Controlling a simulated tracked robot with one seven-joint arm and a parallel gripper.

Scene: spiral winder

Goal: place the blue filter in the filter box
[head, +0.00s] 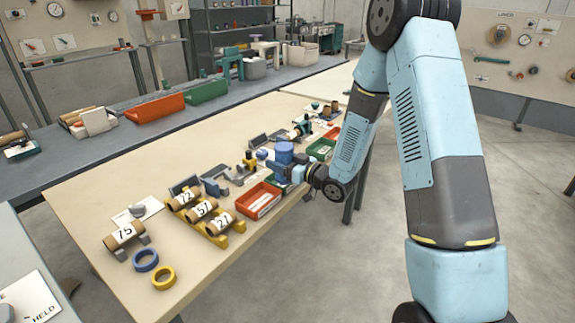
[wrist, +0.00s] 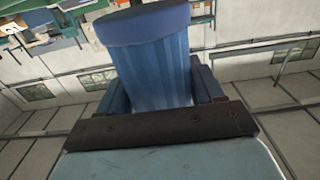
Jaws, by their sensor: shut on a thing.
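The blue filter (head: 284,151) is a short blue cylinder, seen over the right part of the table in the head view. In the wrist view the filter (wrist: 155,65) shows pleated sides and a smooth rim, and fills the space between the jaws. My gripper (head: 280,165) is shut on it; it also shows in the wrist view (wrist: 160,92) with a blue finger at each side. A red open box (head: 258,201) lies below and left of the gripper, and a green open box (head: 321,149) to its right. I cannot read which is the filter box.
Numbered rolls (head: 202,209) sit on yellow stands at the left. A blue ring (head: 145,260) and a yellow ring (head: 163,278) lie near the front edge. Small fixtures (head: 216,180) stand behind the red box. The table's far left (head: 90,190) is bare.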

